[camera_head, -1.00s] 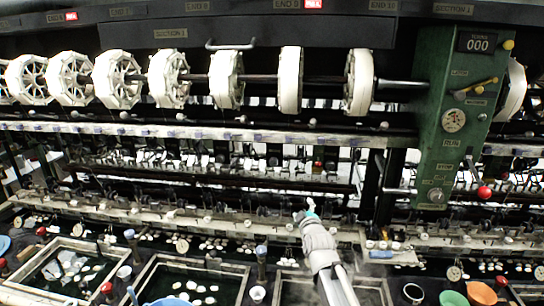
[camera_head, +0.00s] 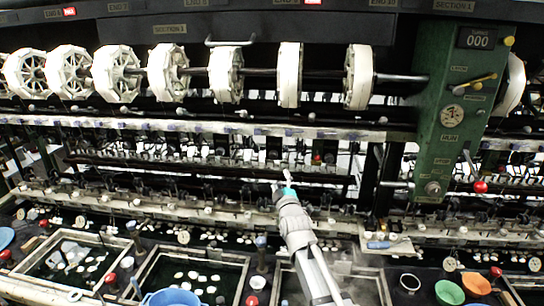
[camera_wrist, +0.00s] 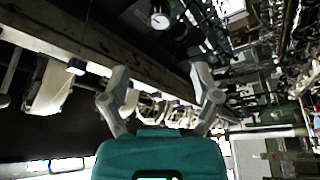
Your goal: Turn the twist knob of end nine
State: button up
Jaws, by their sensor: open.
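My gripper (camera_head: 283,183) is at the upper end of my grey arm in the head view, in front of the dark lower part of the machine. In the wrist view my gripper (camera_wrist: 160,88) shows two grey fingers spread wide, with nothing between them. A row of small pale knobs (camera_head: 208,210) runs along the lower rail (camera_head: 150,205) in the head view. I cannot tell which is the twist knob of end nine. The end label above (camera_head: 287,3) is cut off at the top edge.
White reels (camera_head: 225,75) hang on a shaft across the top. A green column (camera_head: 447,120) with a dial and a red ball lever (camera_head: 480,187) stands at the right. Framed basins (camera_head: 190,280), a blue bowl (camera_head: 172,298) and an orange bowl (camera_head: 476,283) line the front.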

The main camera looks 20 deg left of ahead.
aim_at(273, 157)
jog(key=p+x, duration=0.2)
jog(key=x, duration=1.1)
jog(key=shift+w+p, duration=0.15)
jog(key=shift+p, duration=0.2)
